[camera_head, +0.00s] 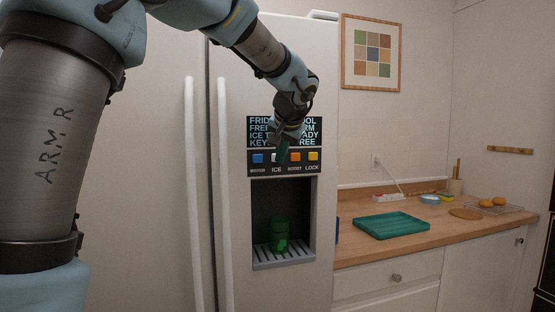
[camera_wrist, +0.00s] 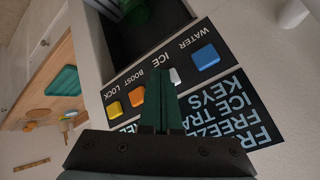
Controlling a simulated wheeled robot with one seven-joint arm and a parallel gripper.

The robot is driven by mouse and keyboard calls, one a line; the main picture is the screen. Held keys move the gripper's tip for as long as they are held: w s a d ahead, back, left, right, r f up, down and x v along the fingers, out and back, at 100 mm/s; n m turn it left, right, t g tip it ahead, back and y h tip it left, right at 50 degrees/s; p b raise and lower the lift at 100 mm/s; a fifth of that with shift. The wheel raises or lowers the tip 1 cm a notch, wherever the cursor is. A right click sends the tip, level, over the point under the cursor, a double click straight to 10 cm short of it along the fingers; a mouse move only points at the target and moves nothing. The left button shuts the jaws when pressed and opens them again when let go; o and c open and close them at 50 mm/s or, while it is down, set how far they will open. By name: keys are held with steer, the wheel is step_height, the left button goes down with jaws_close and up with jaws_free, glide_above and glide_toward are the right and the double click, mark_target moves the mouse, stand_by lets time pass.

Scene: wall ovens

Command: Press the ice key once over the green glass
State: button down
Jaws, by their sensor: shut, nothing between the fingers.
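The green glass (camera_head: 278,238) stands upright on the slatted tray inside the fridge's dispenser recess. Its green also shows at the top of the wrist view (camera_wrist: 135,11). The white ice key is above the recess, between the blue water key (camera_head: 258,158) and the orange boost key (camera_head: 295,157). My gripper (camera_head: 283,153) is shut and empty in front of the key row. In the wrist view the fingers (camera_wrist: 158,75) partly cover the ice key (camera_wrist: 176,76), whose right part shows beside them. I cannot tell whether the fingertips touch the panel.
The yellow lock key (camera_head: 313,156) ends the row at right. A dark display (camera_head: 258,128) sits above the keys, partly hidden by my wrist. Long white door handles (camera_head: 222,190) stand out at left. A wooden counter (camera_head: 440,233) with a teal tray (camera_head: 391,225) lies at right.

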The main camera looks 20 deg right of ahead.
steer(key=shift+s, duration=0.15)
steer(key=shift+s+a+b, duration=0.1)
steer(key=shift+s+b, duration=0.55)
steer(key=shift+s, duration=0.1)
steer(key=shift+s+a+b, duration=0.15)
steer(key=shift+s+b, duration=0.55)
steer(key=shift+s, duration=0.55)
steer(key=shift+s+a+b, duration=0.15)
steer(key=shift+s+b, duration=0.55)
steer(key=shift+s, duration=0.5)
steer(key=w+a+f+n+g+y, duration=0.2)
steer(key=w+a+f, duration=0.1)
steer(key=a+f, duration=0.9)
steer(key=s+a+f+n+g, duration=0.2)
steer(key=s+a+f, duration=0.4)
steer(key=a+f, duration=0.3)
steer(key=s+a+f+n+g, duration=0.3)
steer(key=s+a+f, duration=0.3)
steer(key=a, duration=0.9)
step_height(320, 180, down, 4)
steer(key=shift+a+r+n, duration=0.2)
steer(key=shift+a+n, duration=0.1)
steer(key=shift+n, duration=0.6)
